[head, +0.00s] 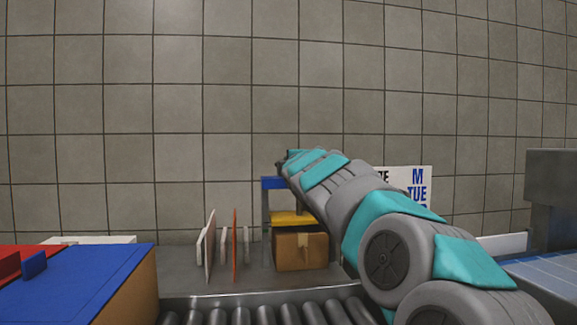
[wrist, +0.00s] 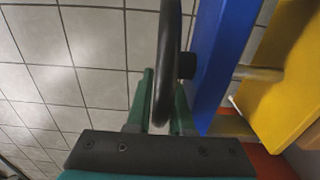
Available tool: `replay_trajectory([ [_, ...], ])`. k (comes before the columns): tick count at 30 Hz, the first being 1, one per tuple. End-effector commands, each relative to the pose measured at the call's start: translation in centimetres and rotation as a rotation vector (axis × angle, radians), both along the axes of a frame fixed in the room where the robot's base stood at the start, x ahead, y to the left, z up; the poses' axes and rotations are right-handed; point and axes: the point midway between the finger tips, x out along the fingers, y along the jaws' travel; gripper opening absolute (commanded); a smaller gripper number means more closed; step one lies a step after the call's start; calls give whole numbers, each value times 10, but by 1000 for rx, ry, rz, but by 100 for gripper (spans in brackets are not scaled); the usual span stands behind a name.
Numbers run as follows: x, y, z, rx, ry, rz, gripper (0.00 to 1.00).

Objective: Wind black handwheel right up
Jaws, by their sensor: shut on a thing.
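The black handwheel (wrist: 168,45) stands edge-on in the wrist view, its hub against a blue beam (wrist: 222,50). My gripper (wrist: 163,100) has its two green fingers on either side of the wheel's rim and is shut on it. A shaft runs from the blue beam to a yellow plate (wrist: 284,75). In the head view the blue beam (head: 272,183) tops a small frame, with the yellow plate (head: 292,218) lower down, just above a cardboard box (head: 300,250). My arm hides most of the wheel and my gripper there.
Thin white and orange panels (head: 235,245) stand left of the frame. A roller conveyor (head: 265,312) runs in front. A blue-topped box (head: 75,285) is at the left. A sign (head: 418,188) stands behind my arm, before a tiled wall.

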Motion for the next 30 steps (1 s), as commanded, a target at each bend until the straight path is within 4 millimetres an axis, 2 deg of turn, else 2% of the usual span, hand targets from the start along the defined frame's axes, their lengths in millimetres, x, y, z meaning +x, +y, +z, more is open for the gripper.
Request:
replay_trajectory([
  [14, -6, 2, -1, 12, 2, 213, 0],
  [30, -9, -4, -1, 2, 1, 404, 0],
])
